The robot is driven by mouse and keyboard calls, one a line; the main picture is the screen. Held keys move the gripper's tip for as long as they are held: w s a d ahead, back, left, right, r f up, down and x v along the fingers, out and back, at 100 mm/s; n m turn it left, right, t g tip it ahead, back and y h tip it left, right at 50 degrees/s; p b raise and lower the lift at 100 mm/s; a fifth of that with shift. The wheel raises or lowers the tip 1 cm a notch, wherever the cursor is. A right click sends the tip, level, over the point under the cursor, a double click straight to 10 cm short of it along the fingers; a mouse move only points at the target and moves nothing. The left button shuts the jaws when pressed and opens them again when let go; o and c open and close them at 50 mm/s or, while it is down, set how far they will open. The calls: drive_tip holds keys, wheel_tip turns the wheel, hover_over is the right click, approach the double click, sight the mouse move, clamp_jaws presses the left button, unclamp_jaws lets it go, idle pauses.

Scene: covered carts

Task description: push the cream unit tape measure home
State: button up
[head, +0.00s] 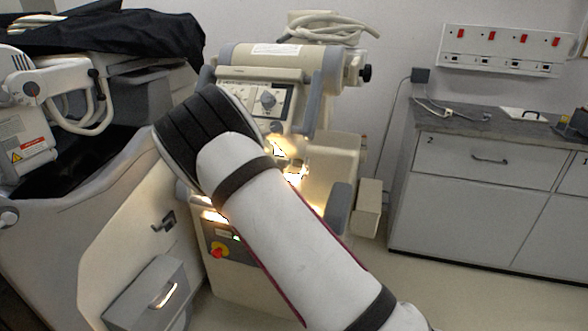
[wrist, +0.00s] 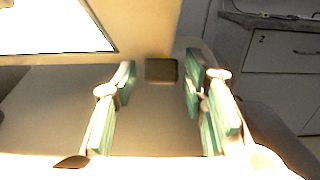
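The cream unit (head: 335,160) stands at the centre of the head view, with a dial panel and coiled hoses on top; my arm covers part of its front. In the wrist view, a small dark, square thing with a yellowish upper edge (wrist: 161,70) sits against a cream surface. It may be the tape measure, but it is too small to be sure. My gripper (wrist: 160,88) is open, its green-padded fingers wide apart on either side of the dark thing's line, with nothing between the pads. I cannot tell whether it touches anything. In the head view my arm hides the gripper.
A cart with a black cover (head: 130,35) and a small drawer (head: 150,295) stands at the left. A grey cabinet (head: 480,190) stands against the right wall under a socket panel (head: 500,50). Floor shows between the unit and the cabinet. A bright glare fills the wrist view's upper left.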

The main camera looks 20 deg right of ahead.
drive_tip(key=shift+s+a, duration=0.1)
drive_tip(key=v, duration=1.1)
drive_tip(key=shift+s+a, duration=0.2)
drive_tip(key=shift+s, duration=0.15)
